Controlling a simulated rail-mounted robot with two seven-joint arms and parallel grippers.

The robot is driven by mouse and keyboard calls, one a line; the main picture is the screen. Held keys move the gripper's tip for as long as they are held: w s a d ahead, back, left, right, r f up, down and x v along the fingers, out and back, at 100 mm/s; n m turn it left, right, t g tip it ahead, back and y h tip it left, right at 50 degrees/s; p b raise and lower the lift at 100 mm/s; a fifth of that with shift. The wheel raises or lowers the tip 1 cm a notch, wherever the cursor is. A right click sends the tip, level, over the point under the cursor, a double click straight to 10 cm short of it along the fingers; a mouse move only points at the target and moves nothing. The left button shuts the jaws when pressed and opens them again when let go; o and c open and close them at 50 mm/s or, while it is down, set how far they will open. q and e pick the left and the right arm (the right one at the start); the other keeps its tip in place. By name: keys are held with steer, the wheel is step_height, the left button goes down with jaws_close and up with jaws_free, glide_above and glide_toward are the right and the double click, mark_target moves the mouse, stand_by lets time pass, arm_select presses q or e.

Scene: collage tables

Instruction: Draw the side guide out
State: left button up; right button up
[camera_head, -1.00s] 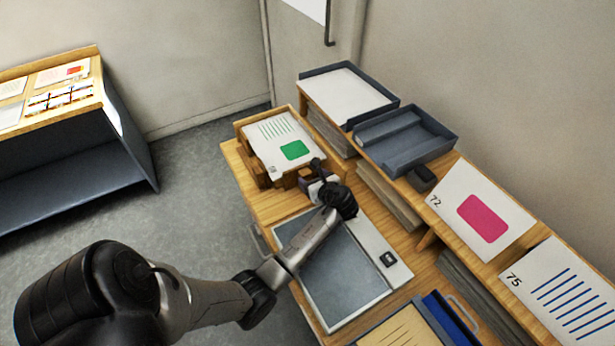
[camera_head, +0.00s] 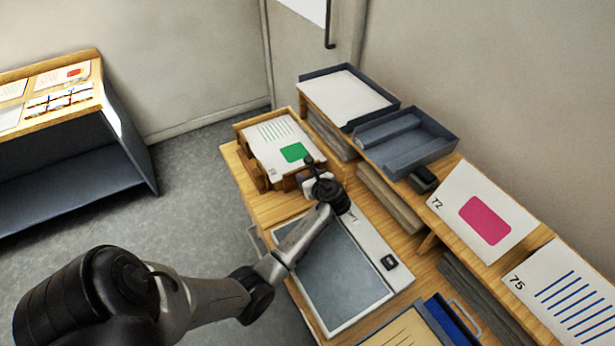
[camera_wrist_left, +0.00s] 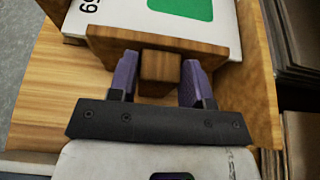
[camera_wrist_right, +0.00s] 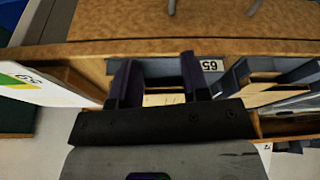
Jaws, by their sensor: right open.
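My left gripper (camera_head: 314,178) is at this edge. Its two purple fingers (camera_wrist_left: 160,82) stand one on each side of the block, very close; I cannot tell whether they press on it. My right gripper (camera_wrist_right: 160,80) is open, with nothing clearly held, in front of a wooden unit labelled 65.
A light table with a grey panel (camera_head: 340,275) lies just in front of the tray. Dark paper trays (camera_head: 405,140) and cards 72 (camera_head: 483,212) and 75 (camera_head: 568,290) stand on the raised shelf at right. A separate shelf unit (camera_head: 75,165) is at far left, with clear floor between.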

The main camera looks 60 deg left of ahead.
arm_select(q)
jaws_close()
steer(key=shift+d+r+p, duration=0.15)
steer(key=shift+d+p, duration=0.1)
steer(key=shift+p, duration=0.1)
steer(key=d+p, duration=0.2)
steer(key=d, duration=0.1)
steer(key=shift+d+p, duration=0.25)
steer(key=shift+p, duration=0.15)
steer(key=shift+d, duration=0.4)
steer(key=shift+o, duration=0.5)
jaws_free()
steer(key=o, duration=0.3)
steer(key=shift+d, duration=0.2)
steer(key=shift+o, duration=0.4)
steer(key=shift+a, duration=0.15)
